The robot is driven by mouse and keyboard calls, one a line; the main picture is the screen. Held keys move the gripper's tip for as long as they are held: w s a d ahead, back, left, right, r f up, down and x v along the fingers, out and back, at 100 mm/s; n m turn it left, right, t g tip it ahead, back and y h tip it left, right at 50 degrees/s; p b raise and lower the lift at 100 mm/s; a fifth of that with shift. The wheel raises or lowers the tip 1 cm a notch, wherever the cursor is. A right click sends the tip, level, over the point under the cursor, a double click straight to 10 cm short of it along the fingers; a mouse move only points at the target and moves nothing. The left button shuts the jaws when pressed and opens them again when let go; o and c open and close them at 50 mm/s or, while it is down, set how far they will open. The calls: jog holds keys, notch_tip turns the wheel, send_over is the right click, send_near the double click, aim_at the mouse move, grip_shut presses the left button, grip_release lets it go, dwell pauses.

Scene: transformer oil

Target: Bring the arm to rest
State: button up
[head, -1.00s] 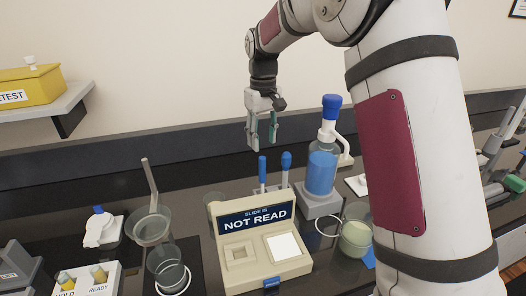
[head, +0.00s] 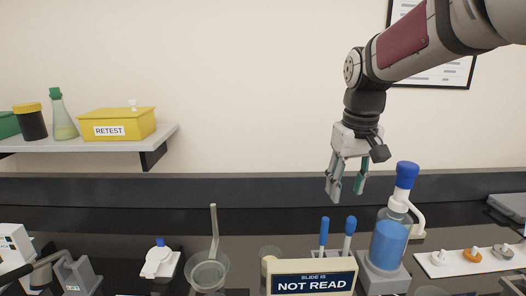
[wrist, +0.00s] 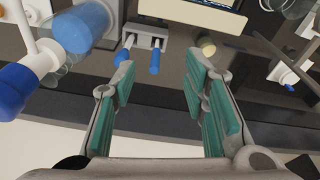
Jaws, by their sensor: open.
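My gripper (head: 347,187) hangs in the air with its fingers pointing down, above the back of the dark bench and left of the blue-capped dispenser bottle (head: 388,243). In the wrist view my gripper (wrist: 164,100) shows its two green-padded fingers spread apart with nothing between them. My arm comes in from the upper right of the head view.
A reader marked NOT READ (head: 313,281) stands at the front, with two blue-tipped droppers (head: 336,238) behind it. A beaker with a rod (head: 209,272) is to the left. A shelf (head: 165,137) holds a yellow RETEST box (head: 118,122). A white strip (head: 470,261) lies at right.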

jog(key=s+m+t, duration=0.2)
jog(key=s+t, duration=0.1)
jog(key=s, duration=2.1)
jog(key=shift+f+t, duration=0.3)
